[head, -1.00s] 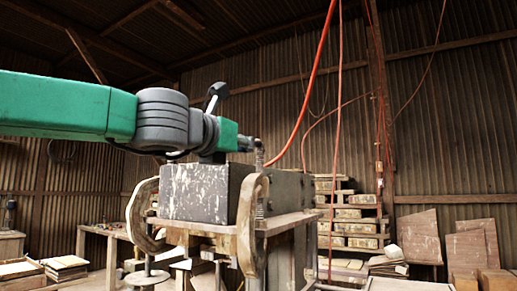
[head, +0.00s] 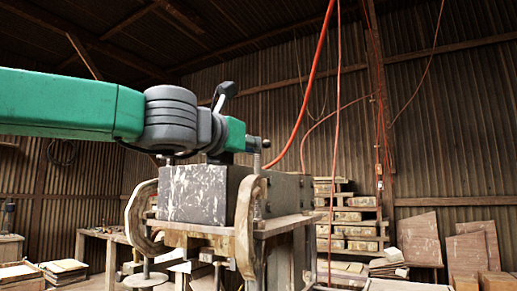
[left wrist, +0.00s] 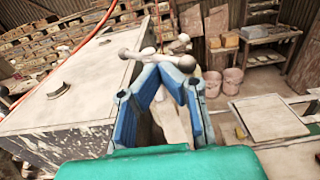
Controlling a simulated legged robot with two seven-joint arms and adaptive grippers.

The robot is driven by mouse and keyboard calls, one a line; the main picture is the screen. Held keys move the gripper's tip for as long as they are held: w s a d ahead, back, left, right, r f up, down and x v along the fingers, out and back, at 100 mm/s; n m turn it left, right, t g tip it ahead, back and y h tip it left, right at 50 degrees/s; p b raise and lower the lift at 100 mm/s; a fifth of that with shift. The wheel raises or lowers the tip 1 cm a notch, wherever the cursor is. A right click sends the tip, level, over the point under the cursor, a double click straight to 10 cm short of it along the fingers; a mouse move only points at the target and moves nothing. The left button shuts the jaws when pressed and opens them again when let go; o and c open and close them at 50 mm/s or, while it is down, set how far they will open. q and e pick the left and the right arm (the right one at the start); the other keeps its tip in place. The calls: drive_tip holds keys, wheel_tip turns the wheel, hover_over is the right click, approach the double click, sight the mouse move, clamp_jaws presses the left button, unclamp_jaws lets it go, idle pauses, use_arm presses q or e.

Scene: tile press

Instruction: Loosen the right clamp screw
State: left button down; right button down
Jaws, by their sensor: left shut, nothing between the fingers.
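The right clamp (head: 245,228) is a worn, pale C-shaped frame at the near right corner of the dark block (head: 193,193). A matching left clamp (head: 140,215) grips the block's left side. My left gripper (head: 262,146) is above the right clamp, and its fingertips are small here. In the left wrist view, its blue fingers (left wrist: 164,64) meet at the tips, shut and empty. A pale cross-bar with ball ends (left wrist: 147,53), likely the clamp screw's handle, lies just beyond the fingertips. I cannot tell whether they touch. My right gripper is not in view.
The block's broad top (left wrist: 85,80) lies left of the fingers in the left wrist view. Red hoses (head: 312,85) hang behind the press. Stacked timber (head: 348,220) and leaning boards (head: 420,238) stand at the back right.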

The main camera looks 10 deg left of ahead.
use_arm(q)
drive_tip(key=b+v, duration=0.1)
drive_tip(key=v, duration=0.9)
drive_tip(key=shift+a+b, duration=0.35)
drive_tip(key=shift+d, duration=0.1)
